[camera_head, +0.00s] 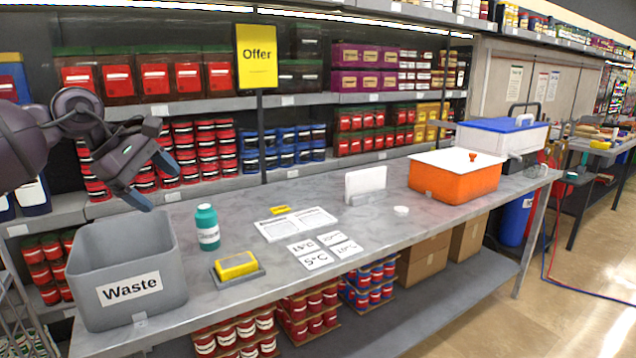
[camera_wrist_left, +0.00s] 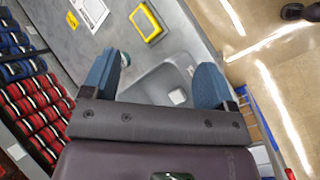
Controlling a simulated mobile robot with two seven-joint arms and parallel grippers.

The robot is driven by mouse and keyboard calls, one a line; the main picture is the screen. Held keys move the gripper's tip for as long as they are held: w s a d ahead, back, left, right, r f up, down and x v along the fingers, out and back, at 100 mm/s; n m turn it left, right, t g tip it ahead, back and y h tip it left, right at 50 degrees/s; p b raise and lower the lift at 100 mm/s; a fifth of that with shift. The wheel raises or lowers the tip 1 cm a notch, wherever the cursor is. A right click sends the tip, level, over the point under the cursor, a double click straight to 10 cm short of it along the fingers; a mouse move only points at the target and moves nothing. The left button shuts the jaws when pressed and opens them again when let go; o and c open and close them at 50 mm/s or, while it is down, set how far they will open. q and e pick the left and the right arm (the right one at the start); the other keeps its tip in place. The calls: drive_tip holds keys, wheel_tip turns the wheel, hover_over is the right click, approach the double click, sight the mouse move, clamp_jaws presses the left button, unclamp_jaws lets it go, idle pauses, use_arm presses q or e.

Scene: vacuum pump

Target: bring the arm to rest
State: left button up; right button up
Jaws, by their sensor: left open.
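My left gripper (camera_head: 152,182) is open and empty, held in the air above the grey Waste bin (camera_head: 172,262) at the table's left end. Its two blue fingertips also show spread apart in the left wrist view (camera_wrist_left: 157,78). Below and between them the bin (camera_wrist_left: 146,92) is seen from above, with a small white object (camera_wrist_left: 178,96) that appears to lie inside it. My left arm (camera_head: 22,145) reaches in from the left edge. My right gripper is in neither view.
On the table (camera_head: 380,222) stand a teal bottle (camera_head: 207,228), a yellow block on a grey base (camera_head: 236,266), white cards (camera_head: 316,260), a white holder (camera_head: 365,182) and an orange box (camera_head: 455,180). Stocked shelves (camera_head: 215,107) run behind. The table's middle right is mostly clear.

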use_arm(q)
drive_tip(key=d+n+t+h, duration=0.5)
drive_tip(key=d+n+h, duration=0.7)
drive_tip(key=d+n, duration=0.55)
drive_tip(key=s+a+f+n+t+y, duration=0.25)
drive_tip(key=a+f+n+y, duration=0.2)
drive_tip(key=f+n, duration=0.6)
drive_tip(key=s+a+f+n+t+y, duration=0.25)
drive_tip(key=s+f+n+y, duration=0.2)
drive_tip(key=f+n, duration=0.6)
drive_tip(key=s+a+f+n+t+y, duration=0.25)
drive_tip(key=a+f+n+y, duration=0.2)
drive_tip(key=f+n, duration=0.6)
drive_tip(key=s+a+f+n+g+y, duration=0.2)
drive_tip(key=s+f+n, duration=0.2)
drive_tip(key=s+f, duration=0.4)
drive_tip(key=s+a+f+n+g+y, duration=0.2)
drive_tip(key=s+f, duration=0.7)
drive_tip(key=s, duration=0.8)
drive_tip(key=n+g, duration=0.1)
drive_tip(key=n, duration=0.1)
drive_tip(key=shift+s+a+n+y, duration=0.2)
drive_tip(key=shift+a+n+y, duration=0.05)
drive_tip(key=shift+n+y, duration=0.1)
